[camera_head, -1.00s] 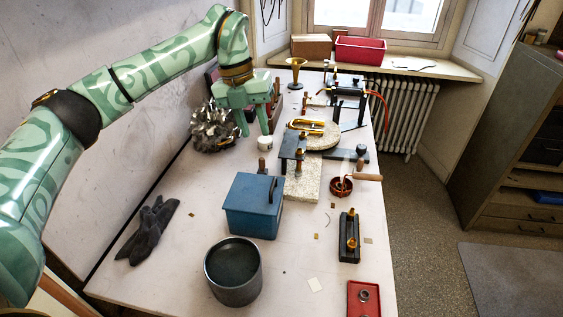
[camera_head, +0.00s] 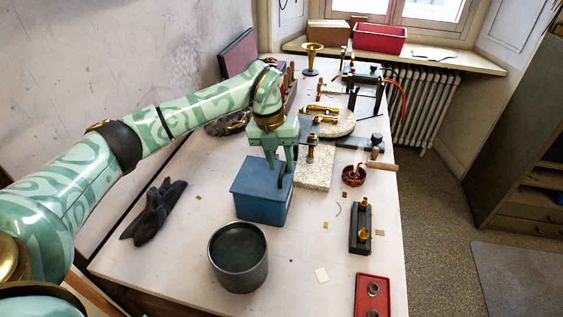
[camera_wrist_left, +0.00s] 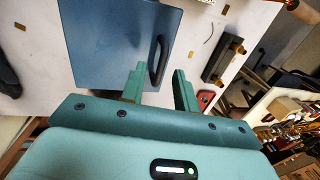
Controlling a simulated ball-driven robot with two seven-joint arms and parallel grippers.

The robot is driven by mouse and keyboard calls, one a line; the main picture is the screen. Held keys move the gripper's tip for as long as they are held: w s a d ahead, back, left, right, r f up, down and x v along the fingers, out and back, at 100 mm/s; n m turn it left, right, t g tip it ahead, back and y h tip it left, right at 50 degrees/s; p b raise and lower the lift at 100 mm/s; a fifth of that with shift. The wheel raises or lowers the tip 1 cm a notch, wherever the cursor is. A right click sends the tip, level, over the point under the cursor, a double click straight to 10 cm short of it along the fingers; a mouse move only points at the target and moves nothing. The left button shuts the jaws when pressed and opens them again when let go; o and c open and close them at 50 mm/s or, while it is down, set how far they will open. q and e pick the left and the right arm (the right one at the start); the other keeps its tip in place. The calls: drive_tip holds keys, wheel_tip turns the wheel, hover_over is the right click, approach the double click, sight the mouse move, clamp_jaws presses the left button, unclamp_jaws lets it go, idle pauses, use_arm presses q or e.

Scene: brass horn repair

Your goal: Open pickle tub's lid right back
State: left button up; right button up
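The pickle tub (camera_head: 262,208) is a blue box on the bench, left of the middle in the head view. Its flat blue lid (camera_head: 252,176) is shut, with a dark bar handle along the right side. In the left wrist view the lid (camera_wrist_left: 115,40) fills the upper left and the handle (camera_wrist_left: 158,62) stands just beyond the fingers. My left gripper (camera_head: 281,168) is open and empty, pointing down by the handle; in the wrist view its two fingers (camera_wrist_left: 159,84) stand apart, with the handle nearer the left finger. Contact cannot be told. My right gripper is not in view.
A dark round pot (camera_head: 239,280) stands in front of the tub. A dark glove (camera_head: 154,212) lies to the left. A stone slab (camera_head: 315,172) is behind right, and a black block with brass parts (camera_head: 360,232) and a red tray (camera_head: 372,302) are to the right.

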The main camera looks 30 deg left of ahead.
use_arm(q)
drive_tip(key=shift+f, duration=0.3)
clamp_jaws()
drive_tip(key=shift+r, duration=0.1)
